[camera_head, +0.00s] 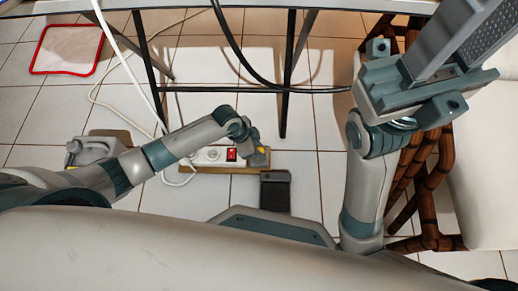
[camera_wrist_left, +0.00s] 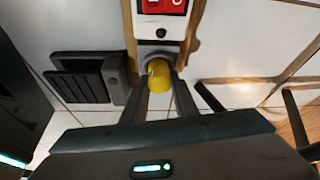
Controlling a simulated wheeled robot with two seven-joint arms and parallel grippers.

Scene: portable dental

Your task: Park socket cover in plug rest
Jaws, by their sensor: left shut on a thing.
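The yellow socket cover (camera_wrist_left: 158,82) is between the fingertips of my left gripper (camera_wrist_left: 160,90), which is shut on it. In the head view, my left gripper (camera_head: 257,155) is at the right end of the power strip (camera_head: 212,155), with a bit of yellow showing. In the wrist view the cover is just in front of the strip's end, by a dark round spot; I cannot tell if they touch. A dark slotted block (camera_wrist_left: 85,80), likely the plug rest, is left of the cover; a dark block also shows in the head view (camera_head: 275,192). My right gripper (camera_head: 430,85) is raised at upper right.
The strip has a red switch (camera_head: 231,155) and lies on a wooden board on white floor tiles. Black table legs (camera_head: 287,75) and hanging cables are behind it. A wooden chair frame (camera_head: 425,190) is at right. A red-edged mat (camera_head: 68,48) is at far left.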

